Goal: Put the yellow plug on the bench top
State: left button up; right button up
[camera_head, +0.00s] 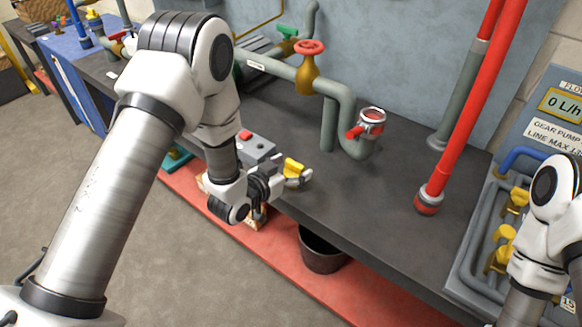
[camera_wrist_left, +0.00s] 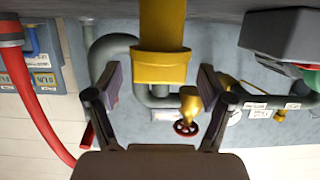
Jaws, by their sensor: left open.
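The yellow plug (camera_head: 294,167) shows at the front edge of the dark bench top (camera_head: 400,205), beside my left gripper (camera_head: 288,182). In the left wrist view, which is upside down, the plug (camera_wrist_left: 162,35) has a thick shaft and a wider collar. It lies between and just beyond the spread fingers of my left gripper (camera_wrist_left: 160,80), with gaps on both sides. I cannot tell whether the plug touches the bench. My right gripper is outside the views; only part of my right arm shows at the right edge.
A grey box with a red button (camera_head: 258,147) stands close by the left gripper. A red pipe (camera_head: 455,130) stands farther right. The bench between is clear. A dark bucket (camera_head: 321,252) sits below.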

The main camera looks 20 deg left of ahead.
pick_arm(q)
jog(key=shift+r, duration=0.15)
jog(key=shift+s, duration=0.15)
jog(key=v, duration=1.2)
jog(key=s+a+f+n+g+y, duration=0.1)
jog(key=s+f+g, duration=0.3)
jog(key=f, duration=0.4)
jog(key=s+f+n+g+y, duration=0.1)
jog(key=s+f+g, duration=0.2)
jog(key=s+f, duration=0.35)
jog(key=s+a+f+n+g+y, duration=0.2)
jog(key=s+f+g, duration=0.4)
jog(key=s+f, duration=0.4)
jog(key=s, duration=0.3)
jog(key=shift+f+g+y, duration=0.35)
jog(key=shift+g+y, duration=0.05)
